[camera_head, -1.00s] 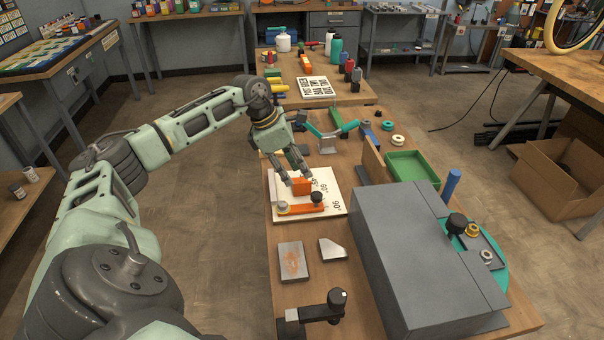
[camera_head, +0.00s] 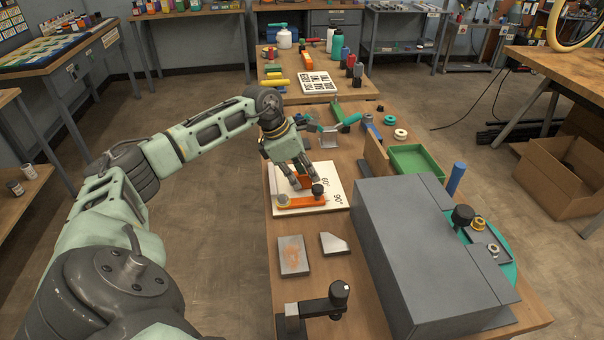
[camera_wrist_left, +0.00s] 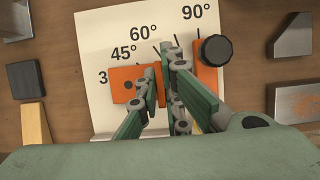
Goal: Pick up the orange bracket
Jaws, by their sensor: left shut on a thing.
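The orange bracket (camera_head: 305,181) is on the white angle board (camera_head: 335,196), partly hidden by the fingers in the head view. In the left wrist view the bracket (camera_wrist_left: 124,82) shows a flat face with a hole, left of the fingers, and an upright part between them. My left gripper (camera_head: 303,184) comes down from above; it also shows in the left wrist view (camera_wrist_left: 163,88), shut on the bracket's upright part. I cannot tell whether the bracket touches the board. My right gripper is not in view.
An orange bar (camera_head: 300,202) with a black knob (camera_head: 318,190) lies on the board, close to the fingers. Metal plates (camera_head: 293,256) and a black clamp (camera_head: 325,305) are nearer. A large grey box (camera_head: 425,250) and green tray (camera_head: 417,160) stand right.

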